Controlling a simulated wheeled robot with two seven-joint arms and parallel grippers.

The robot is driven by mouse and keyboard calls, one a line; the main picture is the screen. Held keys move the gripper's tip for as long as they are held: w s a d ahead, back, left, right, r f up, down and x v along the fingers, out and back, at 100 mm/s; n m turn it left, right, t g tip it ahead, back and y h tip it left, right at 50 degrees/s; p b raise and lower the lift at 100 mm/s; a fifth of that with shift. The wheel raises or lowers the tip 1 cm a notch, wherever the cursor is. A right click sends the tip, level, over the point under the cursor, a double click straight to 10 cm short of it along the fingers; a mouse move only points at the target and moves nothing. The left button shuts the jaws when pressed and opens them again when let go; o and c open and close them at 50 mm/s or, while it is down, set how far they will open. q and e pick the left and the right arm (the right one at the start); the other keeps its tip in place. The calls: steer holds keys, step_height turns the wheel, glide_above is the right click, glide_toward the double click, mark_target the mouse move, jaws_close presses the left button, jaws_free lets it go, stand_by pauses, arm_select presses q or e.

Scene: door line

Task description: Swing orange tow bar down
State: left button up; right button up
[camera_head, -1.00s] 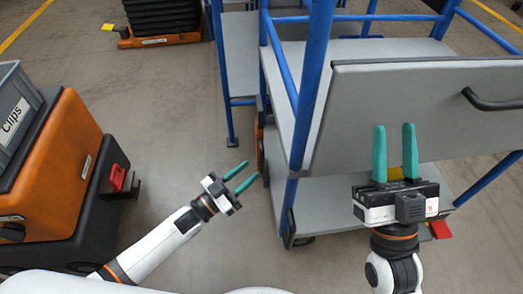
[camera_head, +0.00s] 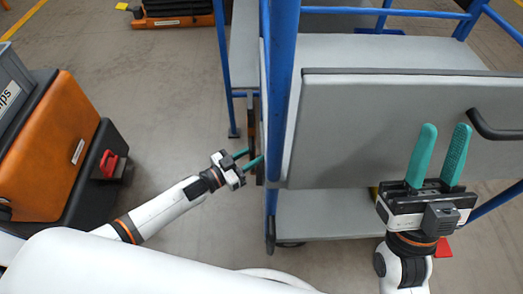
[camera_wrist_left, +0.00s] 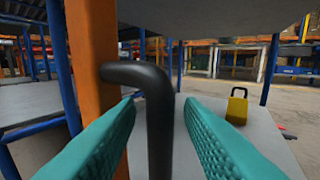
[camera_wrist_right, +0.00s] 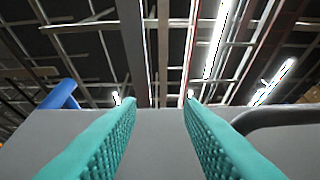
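The orange tow bar (camera_wrist_left: 95,60) stands upright at the cart's side in the left wrist view. In the head view it is a thin, partly hidden strip (camera_head: 252,125) beside the blue post. A black bent handle (camera_wrist_left: 150,80) reaches out from the bar. My left gripper (camera_head: 255,157) is open at the bar. In its wrist view the handle lies between the two teal fingers, with gaps visible on both sides. My right gripper (camera_head: 445,130) is open and empty, fingers up in front of the cart's grey panel (camera_head: 390,130).
The blue-framed grey cart fills the right side, with a black handle (camera_head: 490,127) on its panel and a lower shelf (camera_head: 320,215). A yellow object (camera_wrist_left: 236,108) is on the shelf. An orange and black vehicle (camera_head: 60,150) stands left. Floor between is clear.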

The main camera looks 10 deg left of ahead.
arm_select(q)
steer(key=shift+w+d, duration=0.1)
jaws_close()
stand_by(0.4)
